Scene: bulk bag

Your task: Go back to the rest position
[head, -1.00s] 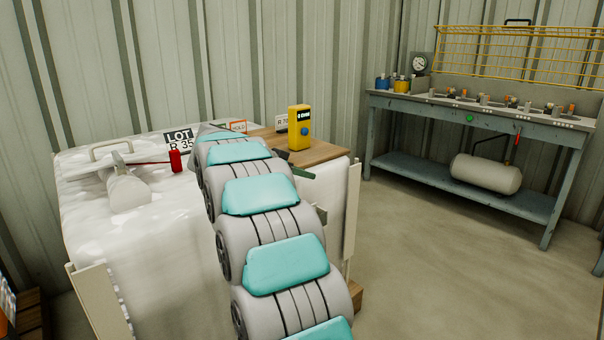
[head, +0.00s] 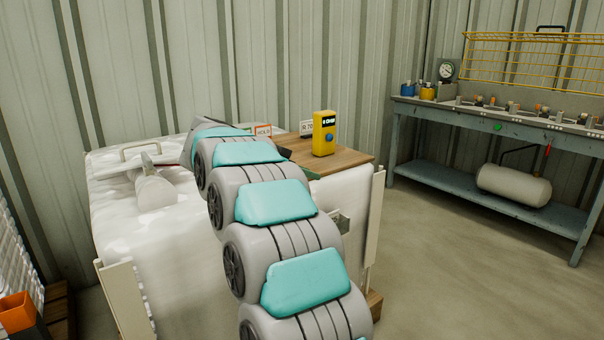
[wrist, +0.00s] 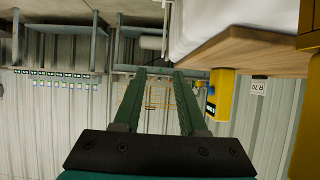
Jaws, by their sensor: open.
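My gripper (wrist: 160,72) shows in the wrist view with its two dark green fingers apart and nothing between them. In the head view my segmented grey and teal arm reaches over the white bulk bag (head: 190,270), and the gripper is hidden behind it. A pale spout-like piece (head: 155,190) lies on the bag's top, left of the arm. A yellow device (head: 324,135) stands on a wooden board (head: 350,157) right of the arm; it also shows in the wrist view (wrist: 221,95), right of the fingers and apart from them.
A blue-grey workbench (head: 420,178) with fittings stands along the back right, a pale tank (head: 515,185) on its lower shelf. An orange bin (head: 16,312) is at the lower left. Corrugated walls (head: 220,60) close the back. Open floor (head: 450,270) lies at the right.

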